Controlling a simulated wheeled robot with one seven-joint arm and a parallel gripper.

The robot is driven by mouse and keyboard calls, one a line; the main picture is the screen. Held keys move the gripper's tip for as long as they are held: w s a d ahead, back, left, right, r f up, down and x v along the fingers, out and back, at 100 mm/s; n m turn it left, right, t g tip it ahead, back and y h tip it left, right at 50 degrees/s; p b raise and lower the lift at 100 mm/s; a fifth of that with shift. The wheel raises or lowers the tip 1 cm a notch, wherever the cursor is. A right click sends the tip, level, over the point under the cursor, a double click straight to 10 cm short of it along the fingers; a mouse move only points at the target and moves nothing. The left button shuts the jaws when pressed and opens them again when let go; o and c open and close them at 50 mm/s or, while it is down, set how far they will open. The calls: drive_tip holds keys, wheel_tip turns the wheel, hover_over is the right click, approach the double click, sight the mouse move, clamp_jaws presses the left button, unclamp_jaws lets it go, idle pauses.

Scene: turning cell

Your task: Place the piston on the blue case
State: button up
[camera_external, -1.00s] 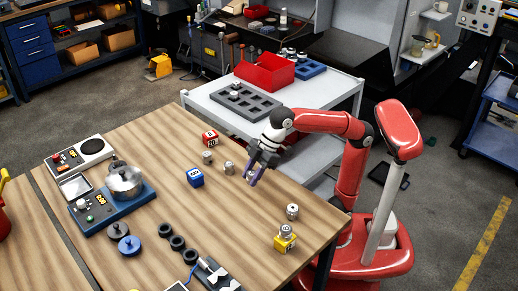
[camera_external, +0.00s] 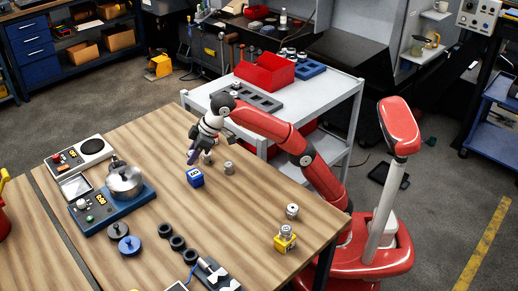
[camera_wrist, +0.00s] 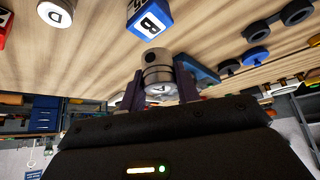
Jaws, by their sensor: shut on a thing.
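My gripper (camera_wrist: 155,88) is shut on a metal piston (camera_wrist: 158,62), a short silvery cylinder with a letter on its end face, seen in the wrist view. In the external view my gripper (camera_external: 192,155) is low over the table, behind the blue case, and a piston (camera_external: 207,158) shows at its fingers. I cannot tell whether this piston touches the table. The blue case (camera_external: 195,178) stands just in front of my gripper. It also shows in the wrist view (camera_wrist: 150,17) with a B on its side, apart from the held piston.
Another piston (camera_external: 229,168) stands to the right, its top marked D in the wrist view (camera_wrist: 55,13). A yellow case (camera_external: 285,243) bears a piston, with a further piston (camera_external: 292,211) behind it.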

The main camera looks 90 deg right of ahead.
sight(194, 173)
drive_tip(key=shift+w+d+f, duration=0.15)
drive_tip(key=shift+w+f, duration=0.1)
drive_tip(key=shift+f, duration=0.1)
drive_tip(key=shift+s+f, duration=0.1)
drive_tip(key=shift+f, duration=0.85)
drive_tip(key=shift+f+b, duration=0.55)
drive_tip(key=shift+f, duration=0.65)
drive_tip(key=shift+f, duration=0.1)
drive_tip(key=o, duration=1)
